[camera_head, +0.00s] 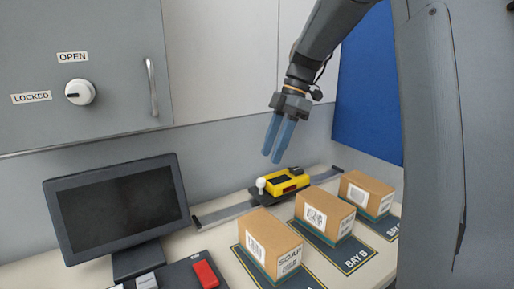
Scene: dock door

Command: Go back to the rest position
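My gripper (272,157) hangs in the air in the upper middle of the head view, its two blue fingers pointing down. A gap shows between the fingers and nothing is between them. Below it and slightly right, apart from the fingertips, a yellow and black device (287,183) with a white knob (261,183) at its left end sits on a grey rail (224,213).
Three cardboard boxes stand on dark bay mats: a left one (268,240), a middle one (324,213) and a right one (366,191). A monitor (117,208) and red button (206,274) are at left. A cabinet with a knob (80,92) and handle (152,87) is behind.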

